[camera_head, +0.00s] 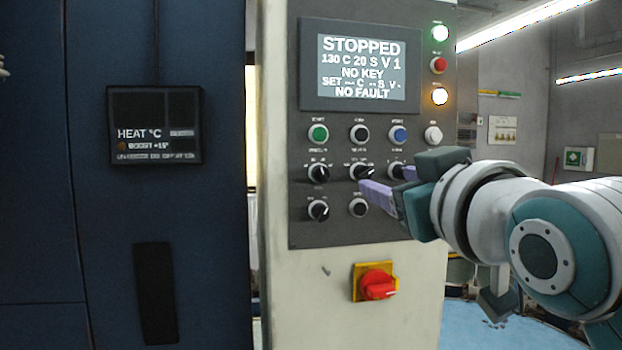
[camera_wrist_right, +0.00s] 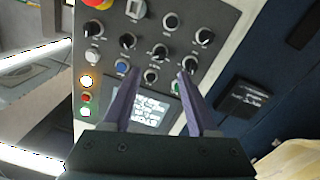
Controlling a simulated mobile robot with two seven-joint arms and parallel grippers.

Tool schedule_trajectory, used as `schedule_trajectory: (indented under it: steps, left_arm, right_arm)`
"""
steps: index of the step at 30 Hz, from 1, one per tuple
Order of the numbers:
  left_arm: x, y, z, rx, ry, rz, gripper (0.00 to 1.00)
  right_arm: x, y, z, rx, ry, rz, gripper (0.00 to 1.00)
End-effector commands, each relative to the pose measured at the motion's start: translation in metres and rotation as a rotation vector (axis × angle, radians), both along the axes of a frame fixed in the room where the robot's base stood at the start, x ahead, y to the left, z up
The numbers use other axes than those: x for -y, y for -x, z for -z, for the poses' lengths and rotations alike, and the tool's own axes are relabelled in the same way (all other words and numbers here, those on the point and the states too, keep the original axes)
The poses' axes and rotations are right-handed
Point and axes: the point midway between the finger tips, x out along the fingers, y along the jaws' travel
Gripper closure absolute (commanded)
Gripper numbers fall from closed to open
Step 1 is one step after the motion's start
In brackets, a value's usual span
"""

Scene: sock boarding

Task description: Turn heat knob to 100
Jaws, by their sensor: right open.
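The dark control panel (camera_head: 338,228) carries three black selector knobs in a row: a left knob (camera_head: 319,173), a middle knob (camera_head: 361,171) and a right knob (camera_head: 396,171). A further knob (camera_head: 318,210) sits below the left one. Their labels are too small to read, so I cannot tell which is heat. My right gripper (camera_head: 384,183) is open in front of the panel. In the right wrist view its purple fingers (camera_wrist_right: 159,71) are spread, with the middle knob (camera_wrist_right: 160,51) showing beyond the gap. I cannot tell whether they touch anything. My left gripper is not in view.
The panel screen (camera_head: 361,68) reads STOPPED, 130 C, NO KEY, NO FAULT. Green (camera_head: 318,133) and blue (camera_head: 398,134) buttons sit above the knobs. A red rotary switch (camera_head: 377,284) is below. A dark HEAT °C display (camera_head: 155,125) is on the blue cabinet at left.

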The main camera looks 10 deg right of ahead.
Motion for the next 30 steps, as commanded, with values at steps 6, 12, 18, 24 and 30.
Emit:
schedule_trajectory:
  steps: [6,12,18,24,30]
  left_arm:
    - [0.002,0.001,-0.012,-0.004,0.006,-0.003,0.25]
    - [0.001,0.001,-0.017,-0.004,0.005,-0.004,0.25]
    - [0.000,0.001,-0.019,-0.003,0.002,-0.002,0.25]
    - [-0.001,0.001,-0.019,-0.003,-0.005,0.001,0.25]
    - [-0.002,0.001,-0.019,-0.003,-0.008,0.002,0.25]
  right_arm:
    - [0.000,-0.037,-0.003,-0.002,-0.002,0.000,0.41]
    - [0.001,-0.064,-0.002,-0.002,-0.002,0.001,0.41]
    - [0.001,-0.079,0.000,-0.003,-0.002,0.000,0.41]
    - [0.001,-0.082,0.000,-0.002,-0.002,0.000,0.41]
    - [0.001,-0.082,0.000,-0.002,-0.002,0.000,0.44]
